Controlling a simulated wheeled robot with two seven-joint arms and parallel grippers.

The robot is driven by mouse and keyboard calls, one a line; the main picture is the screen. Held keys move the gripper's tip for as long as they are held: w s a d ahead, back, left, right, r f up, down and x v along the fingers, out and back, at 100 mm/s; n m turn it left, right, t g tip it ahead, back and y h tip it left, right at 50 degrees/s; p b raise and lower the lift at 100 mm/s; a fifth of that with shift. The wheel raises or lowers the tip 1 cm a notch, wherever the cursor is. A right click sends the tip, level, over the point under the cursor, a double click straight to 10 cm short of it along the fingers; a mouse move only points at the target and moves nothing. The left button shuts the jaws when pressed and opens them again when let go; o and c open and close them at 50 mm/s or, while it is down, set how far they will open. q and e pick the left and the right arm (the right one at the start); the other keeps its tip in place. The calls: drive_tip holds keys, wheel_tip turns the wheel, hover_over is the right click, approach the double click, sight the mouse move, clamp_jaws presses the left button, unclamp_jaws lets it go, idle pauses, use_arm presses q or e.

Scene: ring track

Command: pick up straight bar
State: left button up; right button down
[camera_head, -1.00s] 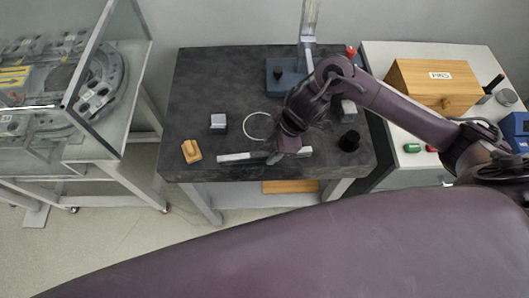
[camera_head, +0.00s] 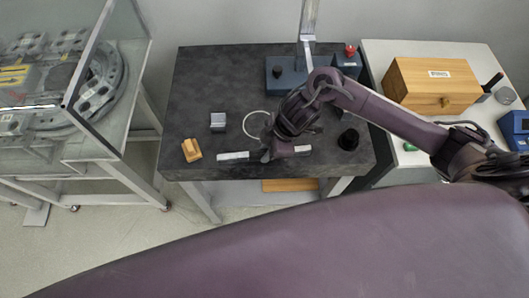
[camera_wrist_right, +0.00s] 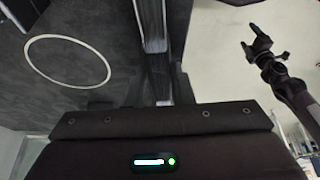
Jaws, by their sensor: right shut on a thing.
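The straight bar is a thin light-grey strip (camera_head: 235,156) lying along the front edge of the dark table, with its right end showing beyond my gripper. My right gripper (camera_head: 268,156) is over the middle of the bar and shut on it, hiding that part. In the right wrist view the bar (camera_wrist_right: 155,45) runs between the fingers of my right gripper (camera_wrist_right: 160,92). I cannot tell whether the bar is clear of the tabletop. What looks like my left gripper (camera_wrist_right: 260,45) shows small and dark in the right wrist view; its opening is unclear.
On the table (camera_head: 205,90) are a white ring (camera_head: 257,124), a grey block (camera_head: 218,121), a wooden piece (camera_head: 191,149), a black cylinder (camera_head: 348,139) and a blue fixture (camera_head: 287,76). A wooden box (camera_head: 433,84) stands on the right table. A glass-walled station is left.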

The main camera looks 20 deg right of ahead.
drive_tip(key=shift+w+r, duration=0.1)
drive_tip(key=shift+r, duration=0.15)
